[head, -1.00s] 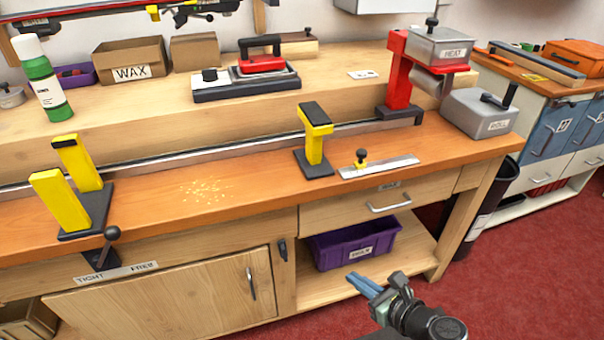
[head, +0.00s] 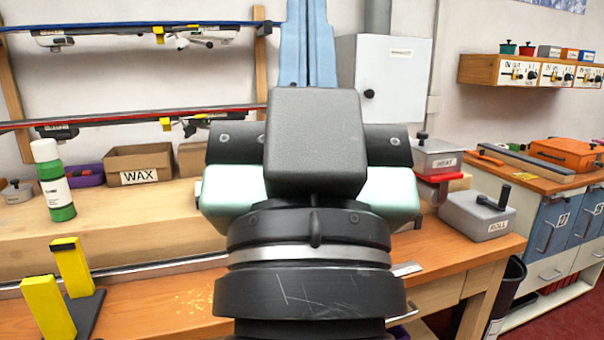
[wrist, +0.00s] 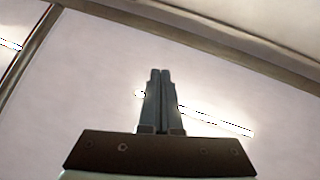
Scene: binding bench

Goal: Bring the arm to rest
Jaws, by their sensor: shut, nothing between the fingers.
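My gripper (head: 307,45) stands large in the middle of the head view, raised in front of the bench, with its blue-grey fingers pointing up. The fingers are together and hold nothing. In the wrist view my gripper (wrist: 160,75) also shows its two fingers side by side, against a pale ceiling or wall. My wrist hides the middle of the bench and part of the back wall.
The wooden bench (head: 130,245) runs below, with yellow clamps (head: 60,290) at left. A green bottle (head: 53,180) and a WAX box (head: 139,165) stand behind. A grey ROLL box (head: 478,215) sits at right. Skis (head: 120,118) hang on the wall; a grey cabinet (head: 395,80) is close beside the fingers.

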